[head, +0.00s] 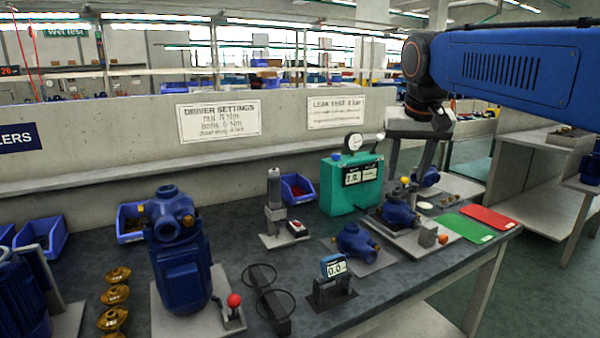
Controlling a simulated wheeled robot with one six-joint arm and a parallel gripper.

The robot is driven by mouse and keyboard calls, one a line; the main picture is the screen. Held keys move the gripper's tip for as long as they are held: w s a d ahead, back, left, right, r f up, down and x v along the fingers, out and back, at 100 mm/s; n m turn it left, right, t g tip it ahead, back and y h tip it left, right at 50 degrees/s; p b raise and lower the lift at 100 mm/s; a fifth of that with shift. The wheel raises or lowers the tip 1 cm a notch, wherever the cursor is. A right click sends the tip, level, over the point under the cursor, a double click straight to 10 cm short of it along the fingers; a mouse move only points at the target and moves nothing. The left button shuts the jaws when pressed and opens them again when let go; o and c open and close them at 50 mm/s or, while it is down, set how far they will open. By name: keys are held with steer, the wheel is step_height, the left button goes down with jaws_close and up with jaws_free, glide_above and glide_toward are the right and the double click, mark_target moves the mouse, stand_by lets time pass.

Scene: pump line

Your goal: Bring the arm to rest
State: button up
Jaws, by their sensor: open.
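My arm, blue with a dark wrist, reaches in from the upper right in the head view. My gripper (431,160) hangs below the wrist with its fingers apart, over the right part of the workbench. It looks empty. A small blue part (427,177) shows just behind or below the fingertips; I cannot tell whether they touch. A blue pump body (400,214) sits on a fixture plate to the left of and nearer than the gripper.
The bench (225,202) carries a tall blue motor pump (182,260), a teal leak tester (340,196), a small pump housing (356,241), a press-like tool (274,205) and a small display unit (333,280). Green (462,228) and red (488,217) mats lie at the right end.

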steer(key=s+d+f+n+y, duration=0.1)
steer(key=s+d+f+n, duration=0.1)
steer(key=s+f, duration=2.3)
steer(key=shift+d+f, duration=0.15)
steer(key=shift+f, duration=0.3)
